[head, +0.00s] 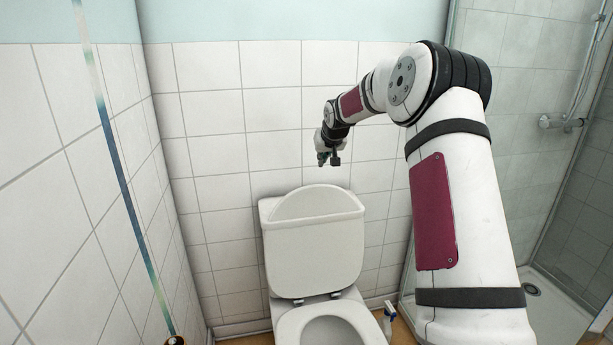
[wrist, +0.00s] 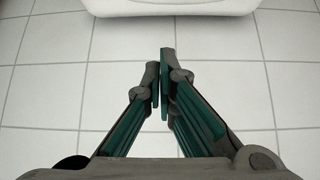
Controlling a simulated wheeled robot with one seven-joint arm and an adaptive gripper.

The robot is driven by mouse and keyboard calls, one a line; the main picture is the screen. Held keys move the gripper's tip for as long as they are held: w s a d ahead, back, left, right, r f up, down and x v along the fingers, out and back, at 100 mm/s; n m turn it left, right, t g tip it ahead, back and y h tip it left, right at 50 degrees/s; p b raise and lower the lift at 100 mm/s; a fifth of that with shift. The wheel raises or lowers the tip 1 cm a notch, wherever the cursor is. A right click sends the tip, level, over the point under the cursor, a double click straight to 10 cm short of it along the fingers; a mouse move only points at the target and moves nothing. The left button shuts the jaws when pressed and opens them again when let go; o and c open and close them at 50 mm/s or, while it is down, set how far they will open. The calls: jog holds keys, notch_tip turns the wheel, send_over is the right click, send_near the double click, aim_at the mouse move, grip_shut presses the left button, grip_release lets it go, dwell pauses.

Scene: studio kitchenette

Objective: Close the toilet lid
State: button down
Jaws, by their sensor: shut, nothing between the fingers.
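The white toilet lid (head: 313,243) stands raised and upright, leaning back against the cistern (head: 285,210) behind it. Below it, the toilet seat and bowl (head: 295,328) show at the bottom of the head view, cut off by the edge. My gripper (head: 330,162) is above the top of the cistern and lid, near the tiled wall, and touches neither as far as I can see. In the wrist view my gripper (wrist: 160,60) is shut and empty. A white rounded edge (wrist: 180,6) shows beyond its fingertips; I cannot tell whether it is lid or cistern.
White tiled walls (head: 90,200) stand close behind and left of the toilet. A glass shower enclosure (head: 540,130) with a tray is at right. A small white and blue bottle (head: 388,318) stands on the floor right of the bowl. A striped pole (head: 118,170) stands at left.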

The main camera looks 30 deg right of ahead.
jog(key=b+x, duration=0.1)
jog(key=x, duration=0.9)
jog(key=s, duration=0.2)
jog(key=s+a, duration=0.1)
jog(key=s, duration=0.1)
jog(key=shift+a+f+p, duration=0.1)
jog(key=shift+a+p, duration=0.05)
jog(key=shift+p, duration=0.15)
